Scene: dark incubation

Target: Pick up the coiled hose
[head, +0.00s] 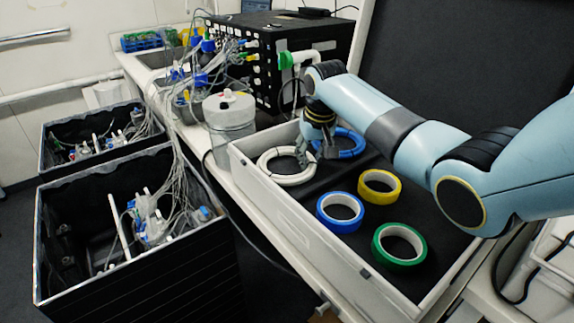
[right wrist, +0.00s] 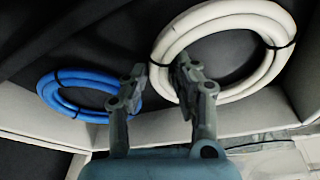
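A white coiled hose (head: 287,167) lies in the white-walled tray with a dark floor. It also shows in the right wrist view (right wrist: 276,62), bound with dark ties. A blue coiled hose (head: 352,145) lies beside it, to the right in the head view and to the left in the right wrist view (right wrist: 62,98). My right gripper (head: 316,154) points down between the two coils. In the right wrist view the fingers (right wrist: 159,72) are apart, one on each side of the white coil's near rim; I cannot tell whether they touch it. My left gripper is not in view.
The tray (head: 300,226) also holds blue tape (head: 326,220), yellow tape (head: 366,191) and green tape (head: 379,250). A lidded vessel (head: 230,128) stands just outside its left wall. Black crates (head: 140,285) with tubing stand at left, and a black instrument (head: 285,35) behind.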

